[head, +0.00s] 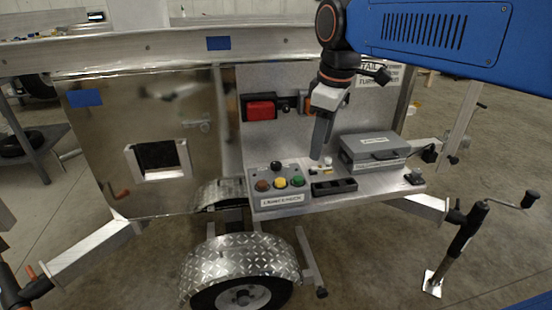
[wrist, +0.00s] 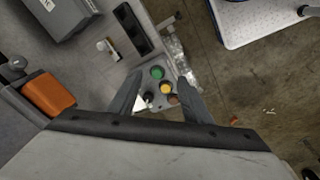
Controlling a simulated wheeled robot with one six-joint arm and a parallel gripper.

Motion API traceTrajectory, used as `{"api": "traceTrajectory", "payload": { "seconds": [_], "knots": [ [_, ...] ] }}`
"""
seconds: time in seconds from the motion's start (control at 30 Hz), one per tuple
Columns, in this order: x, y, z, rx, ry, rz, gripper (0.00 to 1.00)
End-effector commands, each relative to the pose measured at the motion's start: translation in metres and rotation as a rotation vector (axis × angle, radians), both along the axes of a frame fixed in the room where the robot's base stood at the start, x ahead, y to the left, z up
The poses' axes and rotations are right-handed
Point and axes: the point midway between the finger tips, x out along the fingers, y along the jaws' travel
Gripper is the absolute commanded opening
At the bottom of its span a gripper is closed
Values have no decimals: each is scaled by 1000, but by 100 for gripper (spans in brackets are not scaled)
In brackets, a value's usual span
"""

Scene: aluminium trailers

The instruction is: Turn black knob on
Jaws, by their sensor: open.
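The black knob (head: 276,165) stands at the back of a grey control box (head: 283,201) on the trailer shelf. In front of it are a brown button (head: 262,185), a yellow button (head: 280,182) and a green button (head: 298,179). My gripper (head: 318,156) points down above the shelf, to the right of the box and apart from it. In the wrist view my open gripper (wrist: 158,82) has empty jaws. The black knob (wrist: 148,97) shows between the fingers, nearer the left one, with the green button (wrist: 157,72) and yellow button (wrist: 166,87) beside it.
A black compartment tray (head: 334,187) and small parts lie right of the control box. A grey lidded case (head: 375,151) stands further right. A red box (head: 260,110) is on the panel behind. The metal fender (head: 240,258) and wheel are below.

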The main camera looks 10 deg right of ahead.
Motion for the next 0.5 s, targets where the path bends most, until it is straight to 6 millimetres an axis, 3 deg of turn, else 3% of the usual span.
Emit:
{"api": "traceTrajectory", "payload": {
  "seconds": [0.03,0.3,0.5],
  "knots": [
    [15,8,9,-11,16,64,45],
    [74,51,46,-62,99,416,45],
    [102,76,60,-80,142,599,45]
  ]
}}
